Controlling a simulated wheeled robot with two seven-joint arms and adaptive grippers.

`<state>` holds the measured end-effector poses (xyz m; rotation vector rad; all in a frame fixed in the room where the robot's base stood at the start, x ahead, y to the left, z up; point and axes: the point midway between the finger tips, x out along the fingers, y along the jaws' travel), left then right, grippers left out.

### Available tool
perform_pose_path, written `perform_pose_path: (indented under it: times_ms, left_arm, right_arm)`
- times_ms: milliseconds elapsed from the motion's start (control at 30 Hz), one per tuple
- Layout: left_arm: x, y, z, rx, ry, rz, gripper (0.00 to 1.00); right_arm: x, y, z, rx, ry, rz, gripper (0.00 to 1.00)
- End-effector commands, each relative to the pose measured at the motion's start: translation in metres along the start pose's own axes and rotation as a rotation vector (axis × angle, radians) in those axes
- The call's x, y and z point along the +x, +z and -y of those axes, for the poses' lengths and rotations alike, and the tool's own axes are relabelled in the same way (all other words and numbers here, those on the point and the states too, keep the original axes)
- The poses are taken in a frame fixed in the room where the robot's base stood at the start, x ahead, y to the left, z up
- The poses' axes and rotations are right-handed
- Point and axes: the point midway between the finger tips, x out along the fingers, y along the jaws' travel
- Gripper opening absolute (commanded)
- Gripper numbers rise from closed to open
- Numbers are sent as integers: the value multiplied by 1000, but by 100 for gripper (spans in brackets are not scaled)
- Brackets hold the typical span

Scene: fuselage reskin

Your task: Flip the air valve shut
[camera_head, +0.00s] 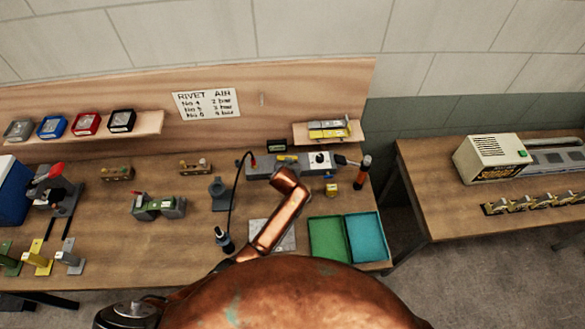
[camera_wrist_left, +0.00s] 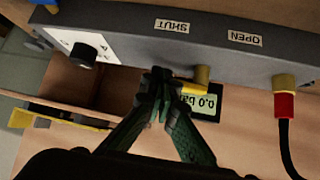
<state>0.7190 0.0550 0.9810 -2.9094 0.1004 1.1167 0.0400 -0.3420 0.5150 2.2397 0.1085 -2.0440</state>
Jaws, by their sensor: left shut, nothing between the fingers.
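The grey air panel (camera_wrist_left: 130,30) carries SHUT and OPEN labels in the left wrist view; it also shows at the back of the bench in the head view (camera_head: 262,170). The yellow valve lever (camera_wrist_left: 201,78) sits between the labels, its handle lying toward the SHUT side. A display (camera_wrist_left: 208,101) beside it reads 0.0 bar. My left gripper (camera_wrist_left: 160,75) is shut and empty, its tips close beside the lever's SHUT-side end; I cannot tell whether they touch. In the head view my copper arm hides the gripper. My right gripper is not in view.
A black hose with a red coupling (camera_wrist_left: 285,104) joins the panel at the OPEN end. A black knob (camera_wrist_left: 83,55) is at the other end. A hammer (camera_head: 362,173), green tray (camera_head: 328,238) and teal tray (camera_head: 366,236) stand to the right on the bench.

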Motion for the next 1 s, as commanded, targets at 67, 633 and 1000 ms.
perform_pose_path:
  times_ms: [67,633,1000]
  left_arm:
    - [1,0,3,-2,-4,1,0]
    - [-4,2,15,1,-2,0,0]
    - [-4,4,16,1,-1,0,0]
  right_arm:
    - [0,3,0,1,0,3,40]
    - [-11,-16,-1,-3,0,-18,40]
    - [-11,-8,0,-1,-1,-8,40]
